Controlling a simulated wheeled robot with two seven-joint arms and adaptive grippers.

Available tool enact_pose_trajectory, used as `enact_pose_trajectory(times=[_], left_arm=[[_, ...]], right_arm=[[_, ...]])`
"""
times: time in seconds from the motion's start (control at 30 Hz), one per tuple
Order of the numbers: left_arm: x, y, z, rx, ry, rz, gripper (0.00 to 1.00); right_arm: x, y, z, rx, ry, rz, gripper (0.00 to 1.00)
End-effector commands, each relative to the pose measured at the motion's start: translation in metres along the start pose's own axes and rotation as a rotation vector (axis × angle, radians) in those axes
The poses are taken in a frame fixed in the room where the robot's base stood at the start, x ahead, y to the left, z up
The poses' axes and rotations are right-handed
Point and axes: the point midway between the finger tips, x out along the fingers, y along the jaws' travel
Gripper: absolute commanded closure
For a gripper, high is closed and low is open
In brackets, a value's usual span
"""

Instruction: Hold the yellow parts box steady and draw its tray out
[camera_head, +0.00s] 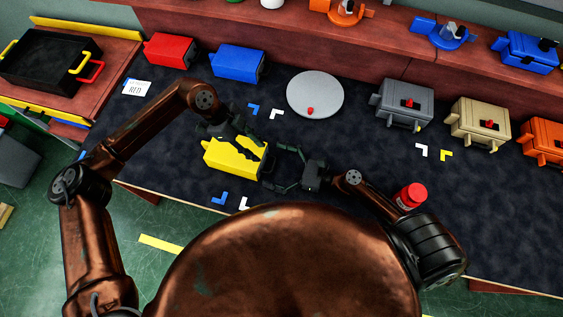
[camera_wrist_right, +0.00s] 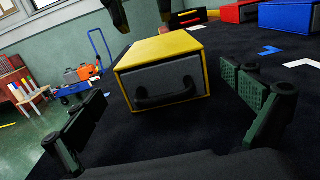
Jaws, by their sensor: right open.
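The yellow parts box (camera_head: 232,162) stands on the dark table top. In the right wrist view, the box (camera_wrist_right: 158,47) shows its grey tray front (camera_wrist_right: 182,80) with a dark handle (camera_wrist_right: 166,97), and the tray looks pushed in. My left gripper (camera_head: 237,138) is over the far side of the box, fingers apart; it also shows in the right wrist view (camera_wrist_right: 143,14). I cannot tell whether it touches the box. My right gripper (camera_head: 283,170) is open and empty in front of the tray, its fingers to either side of the handle and apart from it.
Red (camera_head: 170,50) and blue (camera_head: 238,63) boxes stand at the back left. A round grey plate (camera_head: 315,92) lies behind. Grey (camera_head: 402,102) and tan (camera_head: 478,124) boxes are to the right. A red-capped cylinder (camera_head: 410,196) stands close to my right arm.

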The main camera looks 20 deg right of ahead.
Motion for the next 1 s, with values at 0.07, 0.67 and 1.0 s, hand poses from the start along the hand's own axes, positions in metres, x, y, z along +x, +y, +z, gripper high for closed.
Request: enact_pose_trajectory(times=[0.07, 0.67, 1.0], left_arm=[[0.0, 0.0, 0.0, 0.0, 0.0, 0.0, 0.71], [0.0, 0.0, 0.0, 0.0, 0.0, 0.0, 0.71], [0.0, 0.0, 0.0, 0.0, 0.0, 0.0, 0.71]], right_arm=[[0.014, 0.0, 0.001, -0.002, -0.001, 0.002, 0.0], [0.041, -0.001, 0.0, -0.001, 0.001, -0.001, 0.0], [0.041, 0.0, 0.0, -0.001, 0.001, -0.001, 0.23]])
